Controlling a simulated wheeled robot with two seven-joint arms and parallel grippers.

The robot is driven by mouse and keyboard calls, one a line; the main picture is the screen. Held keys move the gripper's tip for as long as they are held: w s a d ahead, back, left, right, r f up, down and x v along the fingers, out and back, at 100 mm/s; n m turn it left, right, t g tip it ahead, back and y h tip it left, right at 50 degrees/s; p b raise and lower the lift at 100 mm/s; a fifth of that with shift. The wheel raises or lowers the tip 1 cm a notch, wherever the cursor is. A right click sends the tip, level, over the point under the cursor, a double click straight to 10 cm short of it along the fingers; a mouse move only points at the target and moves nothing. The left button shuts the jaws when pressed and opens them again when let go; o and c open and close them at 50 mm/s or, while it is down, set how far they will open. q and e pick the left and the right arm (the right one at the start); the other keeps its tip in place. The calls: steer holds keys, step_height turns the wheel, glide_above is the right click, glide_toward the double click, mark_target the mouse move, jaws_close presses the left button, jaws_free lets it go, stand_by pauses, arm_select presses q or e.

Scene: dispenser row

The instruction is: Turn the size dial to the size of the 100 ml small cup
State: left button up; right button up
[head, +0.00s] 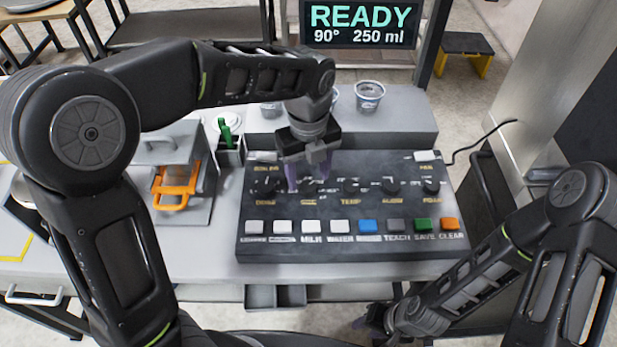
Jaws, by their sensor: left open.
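The dark control panel (345,244) carries a row of black dials, among them the TEMP dial (351,187) and the FOAM dial (431,187). The dial second from the left is mostly hidden behind my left gripper (307,182); its label is too small to read. My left gripper is open, pointing down at that dial; I cannot tell whether it touches it. The display (360,24) reads READY, 90°, 250 ml. A cup (369,95) stands on the grey ledge behind the panel. My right gripper (376,320) is low at the front, away from the panel; its jaws are unclear.
A row of buttons runs along the panel's front, with a blue button (369,226) and an orange CLEAR button (450,224). A machine with an orange handle (175,188) and a holder with a green item (226,134) stand left of the panel.

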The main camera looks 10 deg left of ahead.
mark_target(308, 188)
arm_select(q)
steer(key=shift+f, duration=1.3)
jaws_close()
